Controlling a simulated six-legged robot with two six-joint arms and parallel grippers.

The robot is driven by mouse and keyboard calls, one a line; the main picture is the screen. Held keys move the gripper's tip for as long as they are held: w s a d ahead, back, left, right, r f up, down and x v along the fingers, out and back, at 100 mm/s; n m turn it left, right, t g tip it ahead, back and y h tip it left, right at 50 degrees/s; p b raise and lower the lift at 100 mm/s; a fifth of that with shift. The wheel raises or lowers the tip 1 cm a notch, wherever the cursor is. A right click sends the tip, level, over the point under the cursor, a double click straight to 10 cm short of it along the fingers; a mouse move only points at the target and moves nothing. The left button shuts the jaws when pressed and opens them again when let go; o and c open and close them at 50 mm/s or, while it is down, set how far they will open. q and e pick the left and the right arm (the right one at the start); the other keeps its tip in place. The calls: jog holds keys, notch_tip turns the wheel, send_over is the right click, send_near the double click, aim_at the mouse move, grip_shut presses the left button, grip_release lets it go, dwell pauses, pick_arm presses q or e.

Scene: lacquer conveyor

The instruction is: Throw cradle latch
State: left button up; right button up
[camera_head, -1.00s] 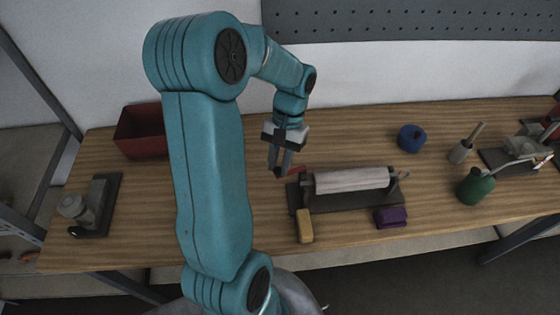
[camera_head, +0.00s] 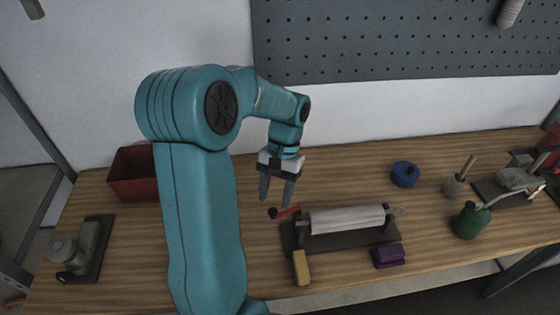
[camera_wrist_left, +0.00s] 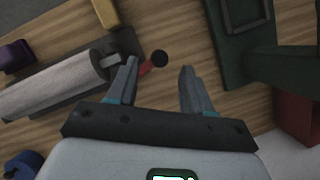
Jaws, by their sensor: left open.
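The cradle (camera_head: 352,240) is a dark base on the wooden bench, with a pale grey roller (camera_head: 346,219) lying across it. A small red lever with a dark round knob (camera_head: 273,213), seemingly the latch, sticks out at the cradle's left end. My left gripper (camera_head: 275,203) is open and empty, above the bench just behind and over the knob. In the left wrist view the knob (camera_wrist_left: 159,58) shows between and beyond the two fingertips, nearer the left finger. The roller (camera_wrist_left: 62,82) is to the left there. I see no contact. My right gripper is not in view.
A yellow block (camera_head: 301,267) and a purple block (camera_head: 388,256) lie in front of the cradle. A blue round object (camera_head: 404,174), a green container (camera_head: 471,220) and a brush cup (camera_head: 453,187) stand right. A red bin (camera_head: 134,174) is back left.

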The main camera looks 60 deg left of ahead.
pick_arm(q)
jog(key=v, duration=1.3)
jog(key=shift+a+r, duration=0.2)
jog(key=shift+r, duration=0.15)
jog(key=shift+d, duration=0.1)
